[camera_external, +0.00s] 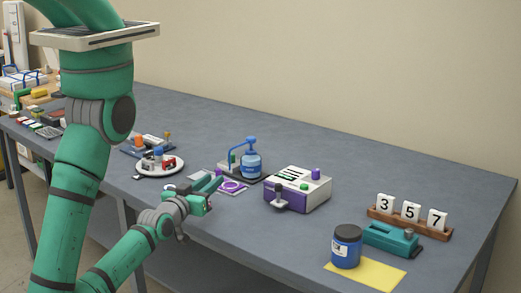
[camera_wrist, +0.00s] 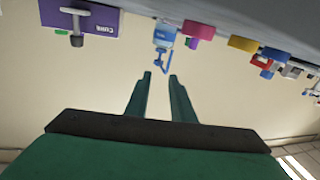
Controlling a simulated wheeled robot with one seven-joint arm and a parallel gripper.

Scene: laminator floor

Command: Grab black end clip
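My gripper (camera_external: 213,190) is above the table's front part, just left of the purple-and-white machine. In the wrist view my gripper (camera_wrist: 160,76) shows two green fingers apart with nothing between them. I cannot pick out the black end clip for certain. A small dark piece (camera_external: 137,177) lies by the round white dish (camera_external: 147,172), too small to identify. The dish holds several small red, blue and dark parts. My gripper is to the right of the dish and apart from it.
The purple-and-white machine (camera_external: 297,189) and a blue pump bottle (camera_external: 251,165) stand beyond my gripper. A blue jar (camera_external: 346,246), yellow sheet (camera_external: 385,275), green stapler-like tool (camera_external: 391,238) and number blocks (camera_external: 410,213) are at right. The back of the table is clear.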

